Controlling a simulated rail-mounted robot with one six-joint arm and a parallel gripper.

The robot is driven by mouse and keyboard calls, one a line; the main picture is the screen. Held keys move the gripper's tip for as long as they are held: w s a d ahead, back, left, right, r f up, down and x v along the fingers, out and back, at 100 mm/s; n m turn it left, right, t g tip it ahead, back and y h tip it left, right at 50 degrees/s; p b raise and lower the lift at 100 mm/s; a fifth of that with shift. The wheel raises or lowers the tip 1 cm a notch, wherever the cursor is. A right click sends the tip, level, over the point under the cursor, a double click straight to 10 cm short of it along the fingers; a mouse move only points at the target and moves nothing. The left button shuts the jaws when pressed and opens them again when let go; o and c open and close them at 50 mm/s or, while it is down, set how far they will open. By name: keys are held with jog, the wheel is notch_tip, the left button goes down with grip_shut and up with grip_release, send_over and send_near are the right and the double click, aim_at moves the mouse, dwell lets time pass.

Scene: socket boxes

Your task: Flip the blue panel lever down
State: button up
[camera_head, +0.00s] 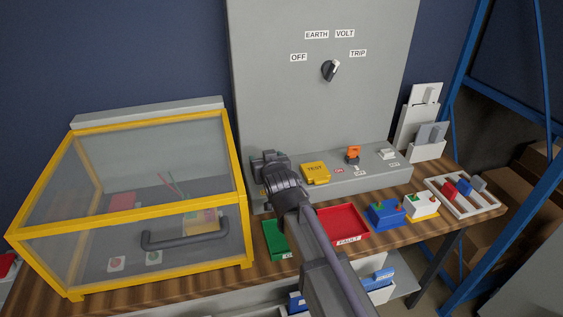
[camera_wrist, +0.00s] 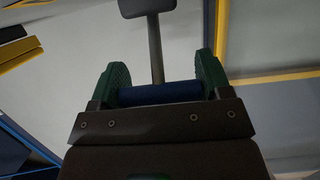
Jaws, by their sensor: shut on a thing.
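My gripper (camera_head: 268,165) is at the left end of the grey ledge below the upright panel, just right of the yellow-framed box. In the wrist view its two green finger pads (camera_wrist: 160,92) are shut on a blue cylindrical bar (camera_wrist: 160,94), which appears to be the grip of the blue panel lever. The bar lies crosswise between the pads. In the head view my gripper and wrist hide the lever. A dark rod with a flat dark end (camera_wrist: 150,40) rises beyond the bar in the wrist view; I cannot tell if it joins the lever.
The yellow-framed clear box (camera_head: 130,215) stands close on the left. A yellow TEST block (camera_head: 315,172) and an orange part (camera_head: 353,153) are on the ledge (camera_head: 340,185). A green tray (camera_head: 275,238) and red FAULT tray (camera_head: 343,222) lie near my arm. A selector knob (camera_head: 330,70) is above.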

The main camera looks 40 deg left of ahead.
dwell(0.3)
jog(key=o, duration=1.3)
jog(key=p+v, duration=0.3)
jog(key=v, duration=0.7)
jog(key=shift+s+d+r, duration=0.1)
jog(key=shift+s+d, duration=0.1)
jog(key=shift+d, duration=0.15)
